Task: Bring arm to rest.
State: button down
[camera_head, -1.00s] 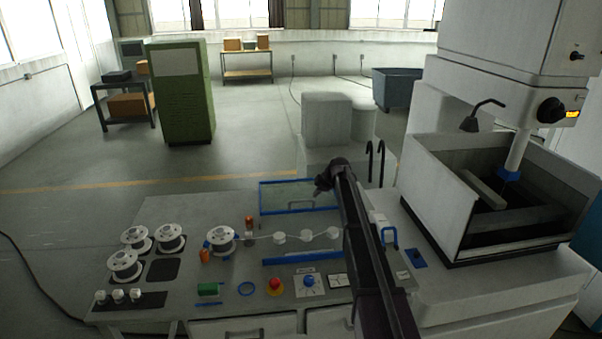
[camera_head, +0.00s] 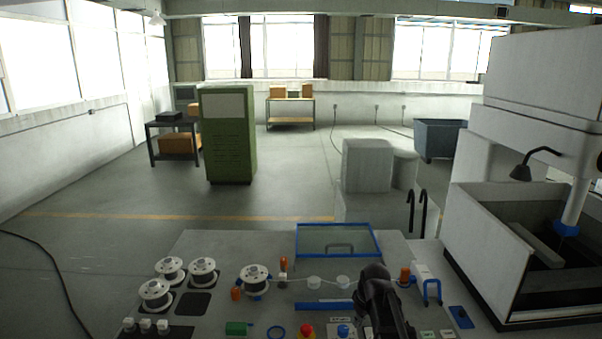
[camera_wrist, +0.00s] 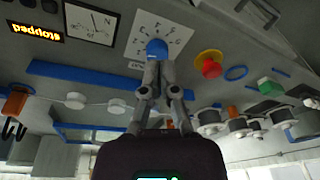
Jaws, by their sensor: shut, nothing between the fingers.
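My gripper (camera_wrist: 158,68) is shut and empty in the wrist view, with its two fingertips together. In that view the tips overlap the lower edge of a blue knob (camera_wrist: 157,47) on a white dial plate (camera_wrist: 168,26); I cannot tell whether they touch it. In the head view my dark arm stands over the front of the grey worktop (camera_head: 215,250), right of the middle. My fingertips cannot be made out in the head view.
A red button (camera_wrist: 209,66) and a blue bar (camera_wrist: 80,80) flank the knob. White spools (camera_head: 254,279) stand left of my arm, with a blue-framed glass lid (camera_head: 338,227) behind. A machine tank (camera_head: 485,245) rises at right.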

jog(key=s+f+m+g+h+b, duration=0.1)
jog(key=s+m, duration=0.4)
jog(key=s, duration=0.9)
jog(key=shift+s+f, duration=0.25)
jog(key=shift+f, duration=0.3)
dwell(1.3)
